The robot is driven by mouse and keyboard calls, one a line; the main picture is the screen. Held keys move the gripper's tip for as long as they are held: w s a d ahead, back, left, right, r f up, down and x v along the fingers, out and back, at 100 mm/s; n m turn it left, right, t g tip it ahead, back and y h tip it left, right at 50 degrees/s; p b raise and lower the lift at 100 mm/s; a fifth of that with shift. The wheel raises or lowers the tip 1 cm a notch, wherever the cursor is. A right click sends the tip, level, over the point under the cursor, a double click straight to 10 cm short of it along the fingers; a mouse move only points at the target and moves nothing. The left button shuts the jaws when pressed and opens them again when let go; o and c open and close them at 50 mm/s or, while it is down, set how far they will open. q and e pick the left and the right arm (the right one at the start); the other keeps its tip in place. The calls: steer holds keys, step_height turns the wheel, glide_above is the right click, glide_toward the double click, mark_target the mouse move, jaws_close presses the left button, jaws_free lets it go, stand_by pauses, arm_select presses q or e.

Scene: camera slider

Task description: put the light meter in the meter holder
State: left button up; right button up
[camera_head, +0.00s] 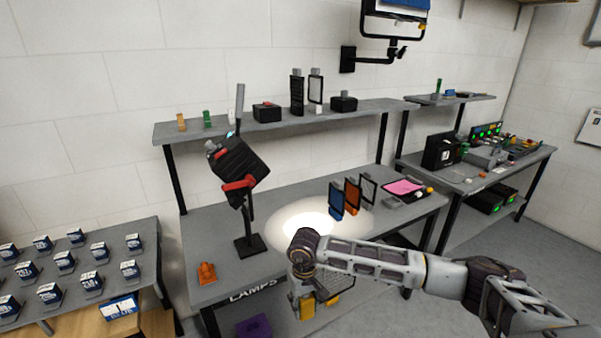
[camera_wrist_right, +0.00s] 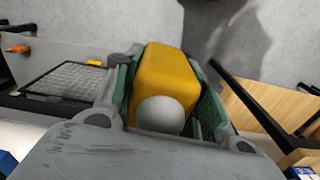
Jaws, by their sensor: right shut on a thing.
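The light meter is a yellow block with a pale grey dome. In the right wrist view the meter (camera_wrist_right: 165,75) sits between the green-padded fingers of my right gripper (camera_wrist_right: 163,95), which is shut on it. In the head view the right gripper (camera_head: 308,287) is in front of the lamp table's front edge, with yellow of the meter (camera_head: 306,308) below it. A small orange stand (camera_head: 206,273) is at the table's front left corner; I cannot tell for certain that it is the meter holder. My left gripper is not in view.
A black lamp (camera_head: 240,165) stands on the lamp table (camera_head: 200,232), lighting a bright spot. Coloured panels (camera_head: 352,196) stand behind the spot. A dark grid (camera_wrist_right: 65,80) is beside the gripper. A purple object (camera_head: 253,327) is below the table. Several boxes fill the left table.

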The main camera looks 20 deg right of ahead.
steer(key=s+f, duration=0.4)
steer(key=f, duration=1)
steer(key=shift+w+a, duration=0.1)
steer(key=shift+w, duration=0.05)
